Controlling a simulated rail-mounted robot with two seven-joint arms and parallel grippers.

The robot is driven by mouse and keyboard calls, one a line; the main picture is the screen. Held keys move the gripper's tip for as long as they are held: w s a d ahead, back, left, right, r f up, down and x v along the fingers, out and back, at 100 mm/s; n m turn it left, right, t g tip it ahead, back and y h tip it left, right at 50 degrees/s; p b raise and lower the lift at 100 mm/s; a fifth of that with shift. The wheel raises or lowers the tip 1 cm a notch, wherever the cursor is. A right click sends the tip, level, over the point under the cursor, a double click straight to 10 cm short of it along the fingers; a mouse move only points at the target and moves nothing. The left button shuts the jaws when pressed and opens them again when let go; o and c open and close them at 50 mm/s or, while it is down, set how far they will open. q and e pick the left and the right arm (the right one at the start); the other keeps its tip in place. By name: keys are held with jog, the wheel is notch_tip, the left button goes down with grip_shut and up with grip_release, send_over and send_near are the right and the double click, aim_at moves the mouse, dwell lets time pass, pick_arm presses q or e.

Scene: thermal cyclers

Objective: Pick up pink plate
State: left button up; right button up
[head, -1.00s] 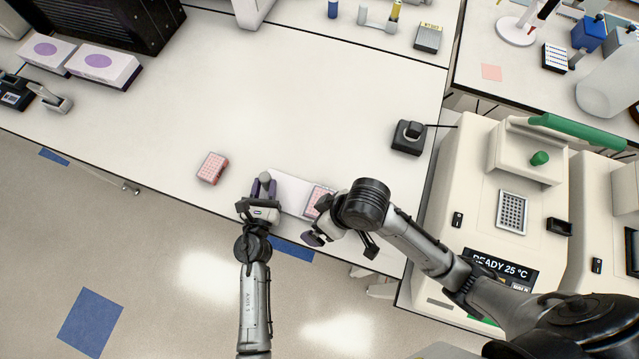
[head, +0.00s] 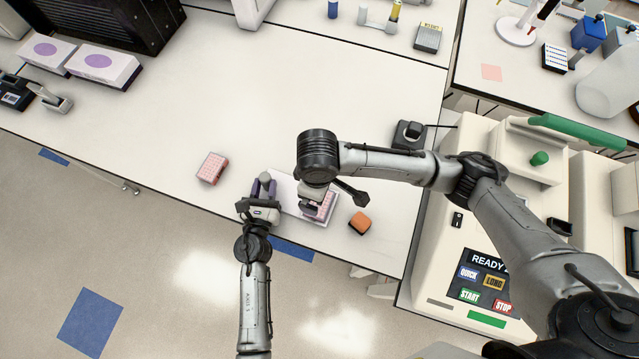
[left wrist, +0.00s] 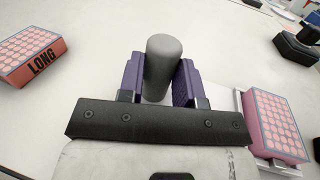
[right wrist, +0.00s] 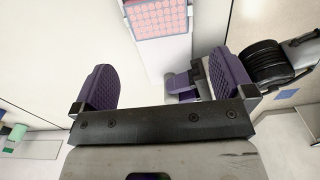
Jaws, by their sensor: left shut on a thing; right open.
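A pink plate (head: 326,206) with round wells sits at the right end of a flat white device (head: 285,187) near the bench's front edge. It also shows in the left wrist view (left wrist: 273,125) and at the top of the right wrist view (right wrist: 157,18). My left gripper (head: 264,190) is shut on an upright grey cylinder (left wrist: 164,68) at the device's left end. My right gripper (head: 310,203) is open over the pink plate, partly hiding it in the head view. In the right wrist view the plate lies ahead of its spread fingers, with nothing between them.
A second plate (head: 212,168), red-sided and marked LONG in the left wrist view (left wrist: 32,57), lies left of my left gripper. A black device (head: 409,134) stands behind. The bench middle is clear.

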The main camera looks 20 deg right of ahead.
jog(key=f, duration=1)
jog(key=shift+d+f, duration=0.2)
jog(key=shift+f, duration=0.05)
jog(key=c, duration=0.7)
jog(key=shift+o, duration=0.2)
notch_tip(320, 180, up, 10)
dwell(0.3)
